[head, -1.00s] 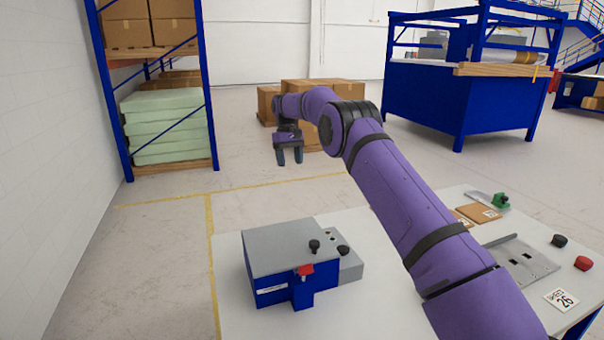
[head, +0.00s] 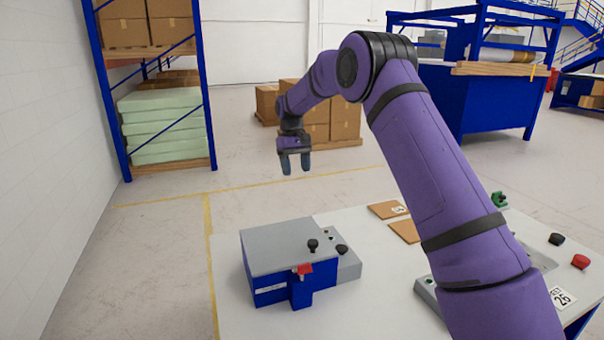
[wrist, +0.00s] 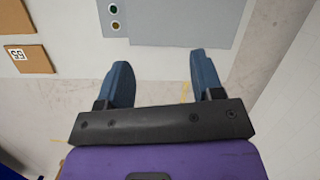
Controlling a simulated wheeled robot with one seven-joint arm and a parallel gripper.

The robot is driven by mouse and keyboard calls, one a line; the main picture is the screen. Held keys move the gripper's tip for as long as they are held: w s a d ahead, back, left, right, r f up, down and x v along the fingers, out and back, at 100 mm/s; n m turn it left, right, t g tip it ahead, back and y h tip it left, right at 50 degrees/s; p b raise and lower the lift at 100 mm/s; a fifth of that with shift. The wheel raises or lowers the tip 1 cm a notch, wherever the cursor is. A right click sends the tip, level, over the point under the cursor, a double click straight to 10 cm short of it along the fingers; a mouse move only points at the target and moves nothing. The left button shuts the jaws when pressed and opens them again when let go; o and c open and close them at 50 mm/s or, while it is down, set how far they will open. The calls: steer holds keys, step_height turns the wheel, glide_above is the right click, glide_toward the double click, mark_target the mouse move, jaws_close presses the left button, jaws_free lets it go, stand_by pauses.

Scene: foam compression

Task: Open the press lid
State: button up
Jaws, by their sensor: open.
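The press (head: 275,285) is a blue box with a grey lid (head: 275,245), standing on the white table. The lid lies flat and closed on the box. A black knob (head: 313,245) stands on the lid near its right front corner, and a red latch (head: 303,269) sits on the front face. My gripper (head: 295,170) hangs open and empty above and beyond the far edge of the table, apart from the press. The wrist view shows both fingers (wrist: 158,80) spread, with part of the grey lid (wrist: 190,20) ahead of them.
The white table (head: 370,300) also holds brown pads (head: 405,231), a black button (head: 557,239), a red button (head: 580,262) and a number 26 card (head: 563,298). A shelf with pale green foam (head: 162,125) stands at the left. Cardboard boxes (head: 345,118) stand behind my gripper.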

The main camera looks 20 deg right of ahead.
steer(key=s, duration=0.6)
steer(key=shift+a+r, duration=0.15)
steer(key=shift+r, duration=0.15)
steer(key=shift+s, duration=0.1)
steer(key=shift+r, duration=0.1)
